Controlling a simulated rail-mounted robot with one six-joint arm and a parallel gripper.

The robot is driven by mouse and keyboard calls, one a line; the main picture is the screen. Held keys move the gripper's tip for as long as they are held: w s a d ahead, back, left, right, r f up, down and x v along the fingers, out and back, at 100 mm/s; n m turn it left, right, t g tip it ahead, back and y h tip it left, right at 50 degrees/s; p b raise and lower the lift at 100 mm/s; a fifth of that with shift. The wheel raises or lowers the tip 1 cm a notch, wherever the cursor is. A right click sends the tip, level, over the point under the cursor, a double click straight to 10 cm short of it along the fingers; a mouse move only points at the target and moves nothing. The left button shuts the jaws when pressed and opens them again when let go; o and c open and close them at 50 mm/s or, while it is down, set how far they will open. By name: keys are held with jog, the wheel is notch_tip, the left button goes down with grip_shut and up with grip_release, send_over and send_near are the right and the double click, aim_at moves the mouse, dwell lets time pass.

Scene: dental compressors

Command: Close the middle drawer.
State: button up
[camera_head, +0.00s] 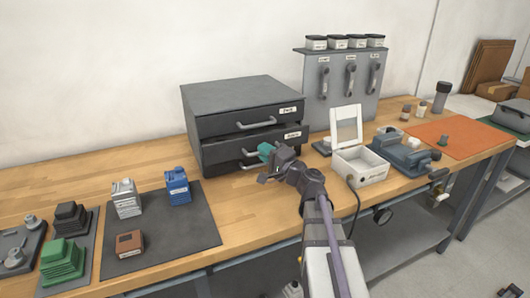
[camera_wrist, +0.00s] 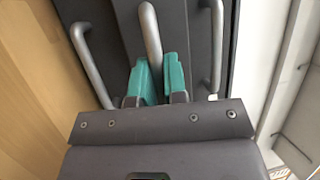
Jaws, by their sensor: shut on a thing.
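A dark grey cabinet (camera_head: 235,95) with stacked drawers stands on the wooden workbench. The middle drawer (camera_head: 225,152) sticks out a little past the top drawer (camera_head: 225,128). Its handle (camera_wrist: 150,32) runs between my gripper's teal fingers in the wrist view. My gripper (camera_head: 266,151) is at the front of the cabinet, shut on that handle; the wrist view also shows its fingertips (camera_wrist: 159,75). Other handles lie on either side in the wrist view, one on the left (camera_wrist: 90,66) and one on the right (camera_wrist: 216,45). My gripper partly hides the lower drawer front in the head view.
An open white box (camera_head: 360,166) and a blue-grey vise (camera_head: 402,152) stand right of my arm. A dark mat (camera_head: 165,238) with small canisters lies at the left front.

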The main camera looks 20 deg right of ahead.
grip_shut()
jog(key=w, duration=0.4)
jog(key=shift+w+d, duration=0.1)
jog(key=shift+w, duration=0.05)
jog(key=o, duration=0.6)
grip_release()
jog(key=shift+c, duration=0.2)
jog(key=b+v, duration=0.1)
jog(key=v, duration=1)
jog(key=shift+r+b, duration=0.1)
jog(key=shift+b, duration=0.3)
